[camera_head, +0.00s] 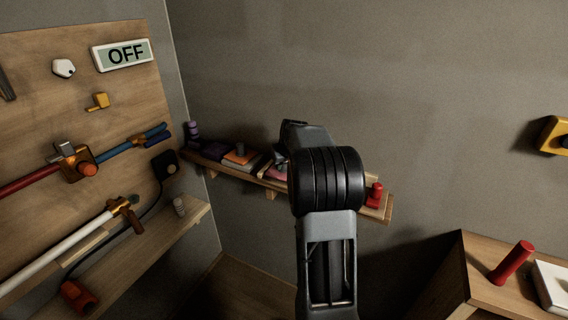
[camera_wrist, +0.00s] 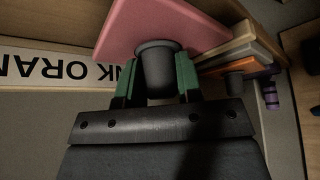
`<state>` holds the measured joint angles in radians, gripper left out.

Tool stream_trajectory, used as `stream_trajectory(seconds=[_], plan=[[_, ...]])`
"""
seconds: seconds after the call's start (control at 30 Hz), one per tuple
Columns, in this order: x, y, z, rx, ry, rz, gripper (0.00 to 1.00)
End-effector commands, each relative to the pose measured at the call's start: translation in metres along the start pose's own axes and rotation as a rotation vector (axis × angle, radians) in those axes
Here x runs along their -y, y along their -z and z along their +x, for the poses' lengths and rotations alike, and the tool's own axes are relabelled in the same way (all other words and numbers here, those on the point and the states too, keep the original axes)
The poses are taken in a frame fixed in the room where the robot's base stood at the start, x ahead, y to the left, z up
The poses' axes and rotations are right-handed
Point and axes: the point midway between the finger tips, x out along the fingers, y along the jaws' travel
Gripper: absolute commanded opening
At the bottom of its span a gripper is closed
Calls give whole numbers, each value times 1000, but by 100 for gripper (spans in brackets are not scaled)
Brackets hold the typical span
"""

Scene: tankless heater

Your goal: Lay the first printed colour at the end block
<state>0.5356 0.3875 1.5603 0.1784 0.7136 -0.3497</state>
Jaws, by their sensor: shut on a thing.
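My gripper (camera_wrist: 157,88) is shut on the dark grey knob (camera_wrist: 156,66) of a pink tile (camera_wrist: 165,24), with a green fingertip on each side. In the head view the pink tile (camera_head: 281,172) shows only in part behind my wrist. An orange tile (camera_head: 240,158) with a grey knob and a dark purple tile (camera_head: 213,149) lie to its left on the wall shelf (camera_head: 375,209). A white label strip (camera_wrist: 48,72) with printed colour words shows on the shelf in the wrist view.
A purple upright piece (camera_head: 193,132) stands at the shelf's left end and a red one (camera_head: 374,194) at the right. A wooden board (camera_head: 60,110) with pipes, valves and an OFF display is at left. A cabinet with a red cylinder (camera_head: 511,262) is at lower right.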

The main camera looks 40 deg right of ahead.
Motion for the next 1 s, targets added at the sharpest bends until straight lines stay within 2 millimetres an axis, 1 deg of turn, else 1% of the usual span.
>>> stream_trajectory(seconds=[0.57, 0.6, 0.87, 0.9, 1.0], plan=[[0, -4, 8, 0, 0, 0, 0], [0, -4, 7, -1, 0, 0, 36], [0, -4, 7, 0, 0, 0, 60], [0, -4, 7, 0, 0, 0, 62], [0, -4, 7, 0, 0, 0, 62]])
